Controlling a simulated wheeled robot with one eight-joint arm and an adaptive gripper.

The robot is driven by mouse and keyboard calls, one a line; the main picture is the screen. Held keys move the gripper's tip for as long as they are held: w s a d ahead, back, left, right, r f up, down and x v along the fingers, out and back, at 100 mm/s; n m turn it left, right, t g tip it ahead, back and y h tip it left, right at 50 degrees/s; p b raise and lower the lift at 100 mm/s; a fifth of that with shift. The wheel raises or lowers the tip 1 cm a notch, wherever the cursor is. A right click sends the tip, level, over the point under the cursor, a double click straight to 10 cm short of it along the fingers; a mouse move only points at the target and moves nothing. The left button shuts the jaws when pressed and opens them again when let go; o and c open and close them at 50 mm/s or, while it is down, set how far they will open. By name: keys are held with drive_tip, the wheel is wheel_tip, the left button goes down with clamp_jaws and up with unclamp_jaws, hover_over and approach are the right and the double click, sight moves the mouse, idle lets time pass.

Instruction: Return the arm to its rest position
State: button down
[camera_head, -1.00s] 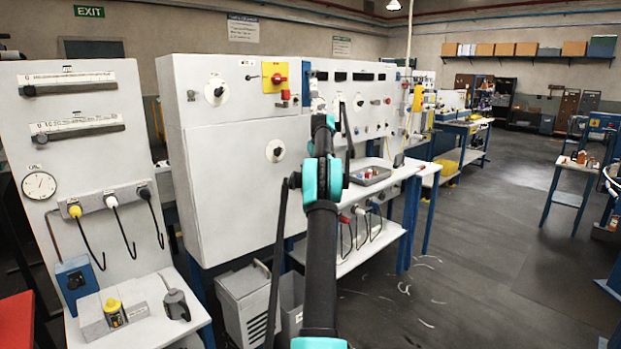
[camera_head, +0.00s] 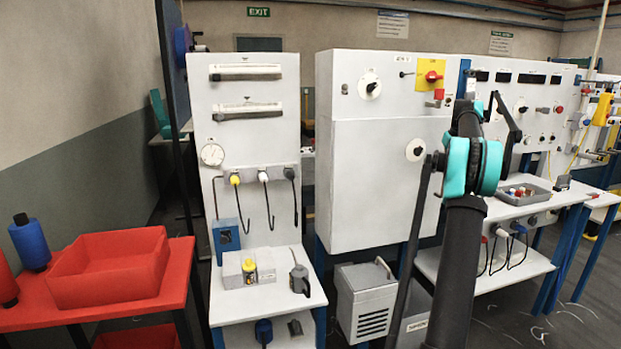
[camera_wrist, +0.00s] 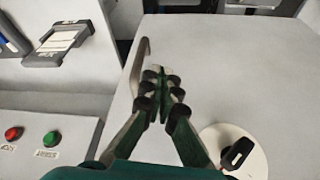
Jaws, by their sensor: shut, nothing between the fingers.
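My arm (camera_head: 470,165) stands up at the right of the head view, with teal joints and dark links, in front of the white cabinet (camera_head: 360,215). I cannot make out the fingers there. In the wrist view my gripper (camera_wrist: 160,82) is shut and empty, its fingertips together. A black rotary knob on a white disc (camera_wrist: 245,160) shows close to the right of the fingers. A pale panel surface lies behind them; I cannot tell how far it is from the tips.
A red table with a red bin (camera_head: 110,268) and a blue spool (camera_head: 30,243) stands at the left. A gauge panel (camera_head: 250,110) with hanging cables is beside the cabinet. A bench with a grey tray (camera_head: 520,193) is at the right. Red and green buttons (camera_wrist: 50,138) show in the wrist view.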

drive_tip(key=s+a+f, duration=0.4)
drive_tip(key=s+a, duration=0.6)
drive_tip(key=a, duration=0.2)
drive_tip(key=s+a+f, duration=0.4)
drive_tip(key=s+a, duration=0.5)
drive_tip(key=a, duration=0.4)
drive_tip(key=s+a+f, duration=0.4)
drive_tip(key=s+f, duration=0.2)
drive_tip(key=s, duration=0.5)
drive_tip(key=s+a+f, duration=0.3)
drive_tip(key=s+f, duration=0.3)
drive_tip(key=s, duration=0.4)
drive_tip(key=s+a+f, duration=0.4)
drive_tip(key=s+f, duration=0.2)
drive_tip(key=s, duration=0.5)
drive_tip(key=shift+s+a, duration=0.3)
drive_tip(key=shift+a, duration=0.05)
drive_tip(key=shift+r, duration=0.1)
